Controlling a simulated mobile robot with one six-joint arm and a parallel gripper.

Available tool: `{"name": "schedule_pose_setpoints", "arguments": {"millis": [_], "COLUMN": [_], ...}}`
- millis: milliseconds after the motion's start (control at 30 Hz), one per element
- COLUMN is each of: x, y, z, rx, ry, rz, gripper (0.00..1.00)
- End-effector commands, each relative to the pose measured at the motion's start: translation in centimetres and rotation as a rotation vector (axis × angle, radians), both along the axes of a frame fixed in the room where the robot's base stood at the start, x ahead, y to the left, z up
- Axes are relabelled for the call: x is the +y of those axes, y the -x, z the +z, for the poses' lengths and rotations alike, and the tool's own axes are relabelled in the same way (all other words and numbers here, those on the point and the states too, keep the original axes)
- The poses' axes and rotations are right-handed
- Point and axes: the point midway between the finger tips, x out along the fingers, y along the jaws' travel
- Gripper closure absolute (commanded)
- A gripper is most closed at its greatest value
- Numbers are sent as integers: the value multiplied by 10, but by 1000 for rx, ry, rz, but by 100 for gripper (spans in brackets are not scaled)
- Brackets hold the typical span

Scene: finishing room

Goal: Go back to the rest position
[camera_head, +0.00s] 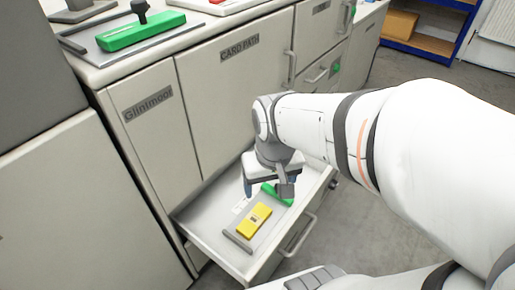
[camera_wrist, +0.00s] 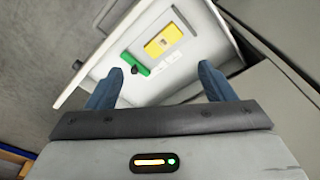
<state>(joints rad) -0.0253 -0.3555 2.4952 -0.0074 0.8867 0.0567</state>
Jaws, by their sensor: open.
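My gripper (camera_wrist: 160,88) is open, with its two blue fingers spread apart in the wrist view. It points down over an open white drawer (camera_head: 204,226), which also shows in the wrist view (camera_wrist: 103,64). Nothing shows between the fingers. In the drawer lie a yellow block (camera_head: 254,219) and a green piece (camera_head: 270,188). In the wrist view the yellow block (camera_wrist: 163,42) is beyond the fingertips, and the green piece (camera_wrist: 132,63) is closer to the left finger. In the head view my gripper partly hides the green piece.
The cabinet front carries doors labelled "Glintmoor" (camera_head: 148,104) and "CARD PATH" (camera_head: 240,48). A green tool with a black knob (camera_head: 135,32) lies on the countertop. A blue shelf (camera_head: 445,43) with a cardboard box stands at the back right. Grey floor (camera_head: 425,72) is clear beside the cabinet.

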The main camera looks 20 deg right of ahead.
Motion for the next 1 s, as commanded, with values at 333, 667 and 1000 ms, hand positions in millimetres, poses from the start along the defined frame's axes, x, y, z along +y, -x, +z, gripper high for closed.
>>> {"name": "schedule_pose_setpoints", "arguments": {"millis": [333, 667, 1000], "x": [-6, -5, -4], "y": [9, 7, 6], "z": [6, 41, 158], "rx": [-4, -19, -72], "ry": [5, 4, 3], "rz": [34, 33, 32], "gripper": [24, 24, 24]}}
